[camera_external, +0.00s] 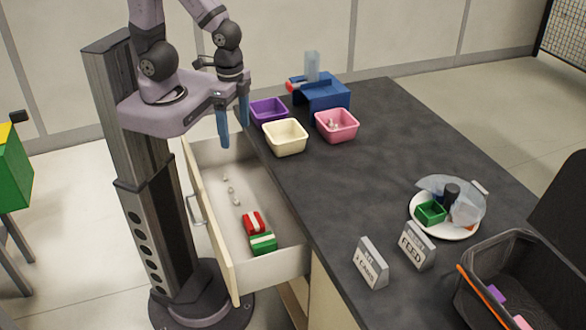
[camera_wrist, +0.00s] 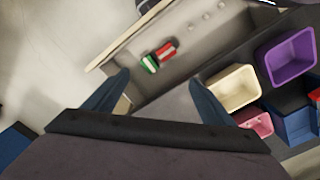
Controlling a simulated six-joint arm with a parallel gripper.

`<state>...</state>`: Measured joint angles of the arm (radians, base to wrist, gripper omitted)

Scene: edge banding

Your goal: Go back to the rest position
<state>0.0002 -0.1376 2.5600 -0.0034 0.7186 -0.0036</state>
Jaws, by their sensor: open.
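My gripper (camera_external: 233,122) is open and empty, its two blue fingers pointing down above the back end of the open drawer (camera_external: 292,262). In the wrist view the blue fingers of my gripper (camera_wrist: 155,98) stand wide apart with nothing between them. The drawer holds a red block with a white band (camera_external: 253,223), a green block with a white band (camera_external: 263,244) and several small pale pieces (camera_external: 231,190). The red block (camera_wrist: 166,51) and green block (camera_wrist: 149,64) also show in the wrist view.
Purple (camera_external: 269,110), cream (camera_external: 286,137) and pink (camera_external: 337,125) bins stand near a blue device (camera_external: 322,93) on the dark table (camera_external: 370,160). A plate (camera_external: 445,232), two signs (camera_external: 370,262) and a black crate (camera_external: 470,300) are farther right. A green box (camera_external: 14,170) stands left.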

